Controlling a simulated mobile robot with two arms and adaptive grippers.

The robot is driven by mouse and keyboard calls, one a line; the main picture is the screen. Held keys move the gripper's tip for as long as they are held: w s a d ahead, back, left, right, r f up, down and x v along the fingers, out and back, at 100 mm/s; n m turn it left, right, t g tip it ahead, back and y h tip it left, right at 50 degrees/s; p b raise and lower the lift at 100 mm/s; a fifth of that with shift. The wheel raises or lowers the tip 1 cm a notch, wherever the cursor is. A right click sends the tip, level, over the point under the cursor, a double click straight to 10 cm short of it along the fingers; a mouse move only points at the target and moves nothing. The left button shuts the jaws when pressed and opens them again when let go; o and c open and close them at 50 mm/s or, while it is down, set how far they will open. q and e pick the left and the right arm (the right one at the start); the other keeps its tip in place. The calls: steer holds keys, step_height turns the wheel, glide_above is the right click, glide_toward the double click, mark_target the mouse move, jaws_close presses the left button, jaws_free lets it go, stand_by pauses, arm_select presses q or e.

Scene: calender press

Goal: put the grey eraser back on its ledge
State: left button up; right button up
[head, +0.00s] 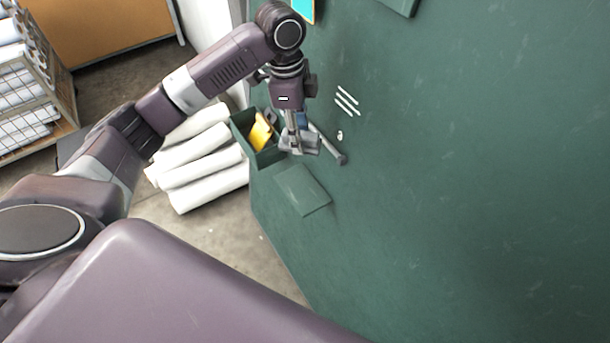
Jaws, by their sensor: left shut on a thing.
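My left gripper (298,138) points down beside the green press face and is shut on the grey eraser (305,148). The eraser is partly covered by the fingers. A small green ledge (302,190) sticks out of the green face just below the eraser in the picture. Its visible top is bare. The eraser appears apart from the ledge, but the exact gap is hard to tell. My right gripper is not in view.
A green open bin (267,157) with a yellow item (261,131) sits left of the gripper. A grey rod-like handle (329,144) is close on its right. White rolls (205,170) lie on the floor, and a rack (30,85) stands at far left.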

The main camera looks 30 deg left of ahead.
arm_select(q)
step_height(320, 180, down, 7)
steer(key=s, duration=0.1)
steer(key=p, duration=0.1)
glide_above(302, 189)
steer(key=f, duration=0.6)
steer(key=shift+a, duration=0.25)
steer(key=shift+s+f, duration=0.1)
steer(key=shift+f, duration=0.15)
step_height(302, 189, down, 4)
steer(key=shift+r, duration=0.1)
steer(key=o, duration=0.8)
steer(key=shift+o, duration=1.1)
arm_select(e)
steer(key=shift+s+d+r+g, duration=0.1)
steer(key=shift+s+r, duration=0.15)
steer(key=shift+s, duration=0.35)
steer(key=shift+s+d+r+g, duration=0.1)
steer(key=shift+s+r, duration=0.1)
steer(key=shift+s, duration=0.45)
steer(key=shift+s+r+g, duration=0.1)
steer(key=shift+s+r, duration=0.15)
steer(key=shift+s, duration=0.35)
